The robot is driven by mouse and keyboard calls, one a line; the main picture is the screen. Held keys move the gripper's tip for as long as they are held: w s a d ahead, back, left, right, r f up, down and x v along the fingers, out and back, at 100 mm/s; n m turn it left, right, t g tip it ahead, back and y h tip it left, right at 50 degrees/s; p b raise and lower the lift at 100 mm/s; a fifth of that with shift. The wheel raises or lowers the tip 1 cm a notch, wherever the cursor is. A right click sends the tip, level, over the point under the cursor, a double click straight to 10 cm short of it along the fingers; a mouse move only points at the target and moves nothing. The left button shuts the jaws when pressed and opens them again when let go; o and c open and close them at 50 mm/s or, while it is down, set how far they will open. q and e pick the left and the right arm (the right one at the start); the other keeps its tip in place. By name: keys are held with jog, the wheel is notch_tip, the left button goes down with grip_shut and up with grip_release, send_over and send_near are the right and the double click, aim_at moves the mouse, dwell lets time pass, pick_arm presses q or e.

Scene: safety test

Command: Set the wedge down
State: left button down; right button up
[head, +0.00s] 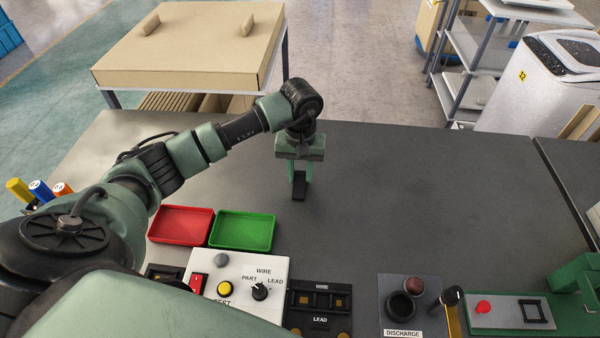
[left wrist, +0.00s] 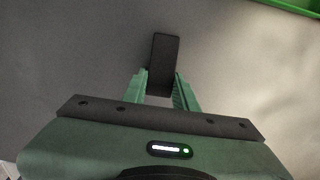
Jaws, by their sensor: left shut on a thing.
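The wedge (head: 299,187) is a small black block at the tips of my left gripper (head: 299,178), over the grey table behind the green tray. In the left wrist view the wedge (left wrist: 163,62) sticks out past the green fingers of the left gripper (left wrist: 161,88), which are shut on it. I cannot tell from these views whether its lower end touches the table. My right gripper is in neither view.
The grey table (head: 430,190) is bare around the wedge and to its right. A red tray (head: 181,239) and a green tray (head: 242,247) lie nearer. A test box (head: 281,308), a discharge panel (head: 403,322) and a grey fixture (head: 508,314) line the front edge.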

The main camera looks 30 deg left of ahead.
pick_arm(q)
jog(key=shift+f, duration=0.2)
jog(key=c, duration=1.1)
grip_release()
jog(key=shift+r, duration=0.15)
